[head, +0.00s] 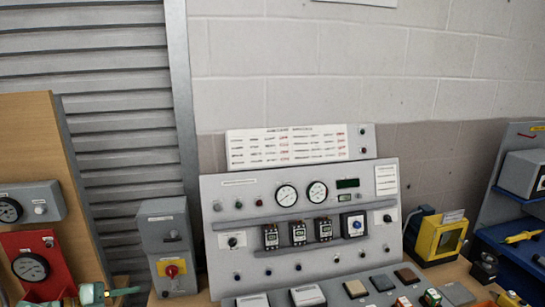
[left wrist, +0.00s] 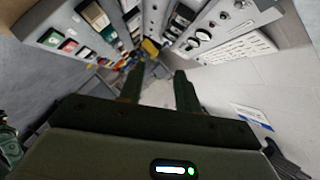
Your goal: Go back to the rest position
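In the left wrist view my left gripper (left wrist: 159,76) points toward the wall and panel area. Its two dark fingers stand apart, with nothing seen held between them. In the head view I cannot clearly make out either gripper. My right gripper is in neither view.
A grey control panel (head: 230,200) with gauges stands on the bench. A grey switch box (head: 165,225), a red gauge box (head: 50,250) and a yellow device (head: 425,240) flank it. Blocks and terminals line the panel's front. A blue bin (head: 515,255) stands right.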

